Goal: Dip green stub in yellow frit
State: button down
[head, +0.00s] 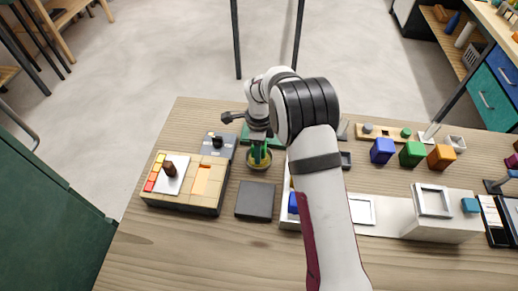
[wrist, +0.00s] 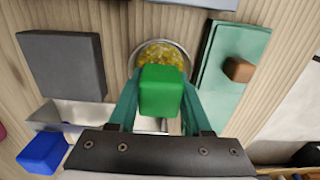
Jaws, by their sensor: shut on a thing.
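My gripper (wrist: 160,98) is shut on the green stub (wrist: 161,88), with one teal finger on each side of it. In the wrist view the round bowl (wrist: 136,60) of yellow frit (wrist: 163,54) lies just beyond and below the stub, which covers part of it. In the head view my gripper (head: 260,144) is over the bowl (head: 259,165), its green fingertips at the bowl's mouth. I cannot tell whether the stub touches the frit.
A dark grey square pad (head: 255,201) lies in front of the bowl. A wooden block with coloured tiles (head: 187,184) stands at left, near a grey device (head: 218,145). A teal tray (wrist: 228,75) holds a brown block (wrist: 238,69). Blue (head: 382,150), green (head: 411,154) and orange (head: 441,157) blocks stand right.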

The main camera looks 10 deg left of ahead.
dwell(0.5)
notch_tip(320, 180, up, 7)
jog(key=shift+r, duration=0.1)
dwell(0.3)
dwell(0.5)
